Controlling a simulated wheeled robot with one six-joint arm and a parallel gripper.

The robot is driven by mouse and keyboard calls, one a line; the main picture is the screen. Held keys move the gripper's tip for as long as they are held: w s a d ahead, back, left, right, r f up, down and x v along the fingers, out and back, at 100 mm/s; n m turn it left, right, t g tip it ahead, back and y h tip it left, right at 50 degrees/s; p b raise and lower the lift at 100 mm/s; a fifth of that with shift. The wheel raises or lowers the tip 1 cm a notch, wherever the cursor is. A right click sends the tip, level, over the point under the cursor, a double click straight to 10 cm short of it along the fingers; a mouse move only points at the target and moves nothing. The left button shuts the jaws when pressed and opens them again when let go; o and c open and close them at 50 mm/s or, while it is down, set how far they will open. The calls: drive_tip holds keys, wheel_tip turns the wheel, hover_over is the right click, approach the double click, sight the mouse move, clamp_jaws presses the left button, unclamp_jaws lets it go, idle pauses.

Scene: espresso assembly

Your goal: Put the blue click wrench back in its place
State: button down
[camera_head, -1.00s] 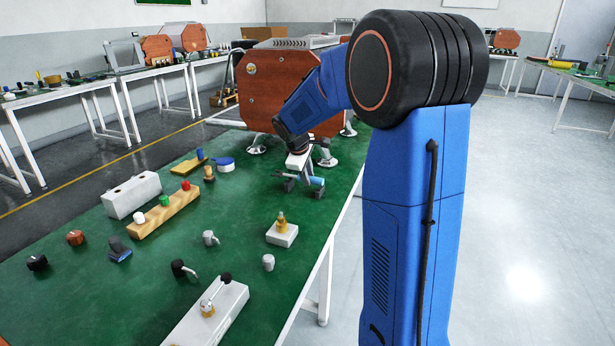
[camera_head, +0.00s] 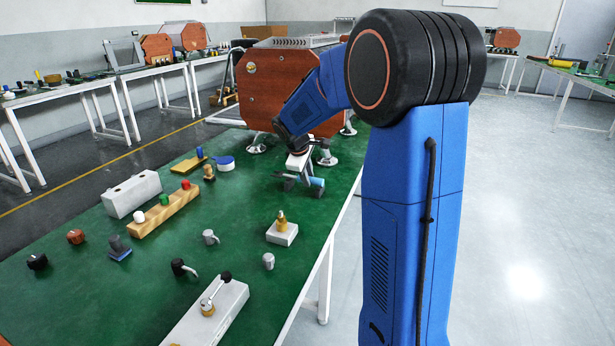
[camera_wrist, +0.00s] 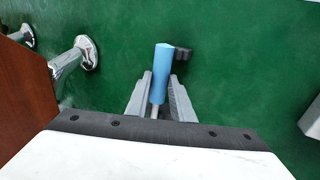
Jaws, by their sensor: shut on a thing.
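The blue click wrench shows in the wrist view as a light blue cylindrical handle (camera_wrist: 163,68), with a thin grey shaft below it between my fingers. A small dark piece shows beside the handle on the right. My gripper (camera_wrist: 160,98) is shut on the wrench. The lower end of the wrench is hidden by the gripper. I cannot tell whether the wrench touches the table.
The brown-panelled espresso machine (camera_head: 265,92) stands on metal feet just behind my gripper. On the green table (camera_head: 150,285) are a wooden block with coloured knobs (camera_head: 163,212), a white block (camera_head: 131,194), a brass-topped block (camera_head: 282,232) and several small parts. The right table edge is close.

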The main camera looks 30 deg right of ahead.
drive_tip(key=shift+f, duration=0.25)
drive_tip(key=c, duration=1.5)
unclamp_jaws()
drive_tip(key=shift+o, duration=0.2)
drive_tip(key=v, duration=1.7)
drive_tip(key=s+a+f+m+y, duration=0.1)
drive_tip(key=s+a+f, duration=0.3)
drive_tip(key=s, duration=0.7)
drive_tip(key=s+a+f+m+t+y, duration=0.1)
drive_tip(key=s+a+f+m, duration=0.3)
drive_tip(key=s, duration=0.8)
drive_tip(key=s+a+f+m+y, duration=0.2)
drive_tip(key=s+a+f, duration=0.1)
drive_tip(key=s, duration=0.8)
drive_tip(key=shift+s+a+f+m, duration=0.3)
drive_tip(key=shift+s+a+f, duration=0.1)
drive_tip(key=shift+a, duration=0.4)
